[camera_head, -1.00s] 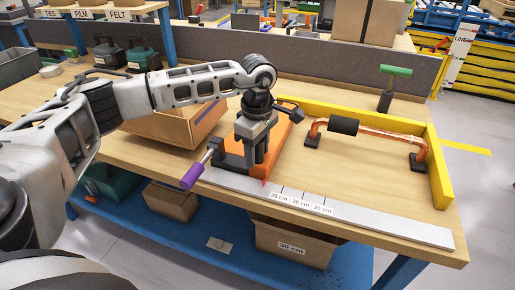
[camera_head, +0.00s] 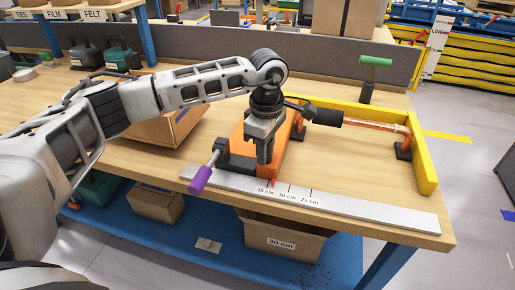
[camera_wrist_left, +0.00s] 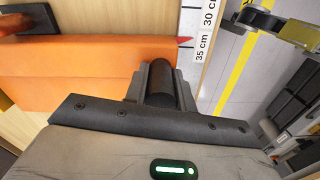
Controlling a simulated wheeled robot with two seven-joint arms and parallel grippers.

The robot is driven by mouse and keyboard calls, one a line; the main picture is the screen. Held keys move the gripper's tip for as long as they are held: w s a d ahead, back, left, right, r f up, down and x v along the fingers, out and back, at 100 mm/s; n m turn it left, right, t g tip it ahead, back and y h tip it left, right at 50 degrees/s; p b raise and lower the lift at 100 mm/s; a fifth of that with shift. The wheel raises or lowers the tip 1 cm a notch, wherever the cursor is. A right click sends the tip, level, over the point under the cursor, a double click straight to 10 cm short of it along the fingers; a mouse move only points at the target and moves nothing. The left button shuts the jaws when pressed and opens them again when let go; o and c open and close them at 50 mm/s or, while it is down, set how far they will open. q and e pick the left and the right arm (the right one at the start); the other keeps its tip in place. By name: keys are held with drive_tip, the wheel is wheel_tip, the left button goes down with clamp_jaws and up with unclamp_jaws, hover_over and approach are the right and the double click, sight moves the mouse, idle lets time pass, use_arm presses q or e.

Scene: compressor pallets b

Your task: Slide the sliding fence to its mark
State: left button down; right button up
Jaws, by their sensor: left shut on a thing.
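The sliding fence (camera_head: 239,137) is an orange block on the bench, with a dark clamp and a purple-ended lever (camera_head: 201,179) at its front left. My left gripper (camera_head: 265,160) points down and is shut on the fence, at a dark upright part near its front end. In the left wrist view the jaws (camera_wrist_left: 161,85) close around a dark round piece beside the orange fence face (camera_wrist_left: 85,75). A grey ruler (camera_head: 370,212) runs along the bench front with 35, 30 and 25 cm labels. The fence's small red pointer (camera_wrist_left: 185,42) lies close to the 35 cm label. My right gripper is out of view.
A copper pipe with a black sleeve (camera_head: 328,116) stands right of the fence, inside a yellow angled stop (camera_head: 424,160). A green-topped tool (camera_head: 375,62) stands behind. A box labelled 30 cm (camera_head: 270,257) sits below.

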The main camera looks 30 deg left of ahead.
use_arm(q)
drive_tip(key=c, duration=1.2)
unclamp_jaws()
drive_tip(key=shift+o, duration=0.2)
drive_tip(key=shift+r, duration=0.3)
wheel_tip(320, 180, up, 15)
drive_tip(key=b, duration=0.1)
drive_tip(key=shift+r, duration=0.2)
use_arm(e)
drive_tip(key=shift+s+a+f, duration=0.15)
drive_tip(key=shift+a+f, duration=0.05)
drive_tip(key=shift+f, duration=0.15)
use_arm(q)
drive_tip(key=shift+s+f, duration=0.1)
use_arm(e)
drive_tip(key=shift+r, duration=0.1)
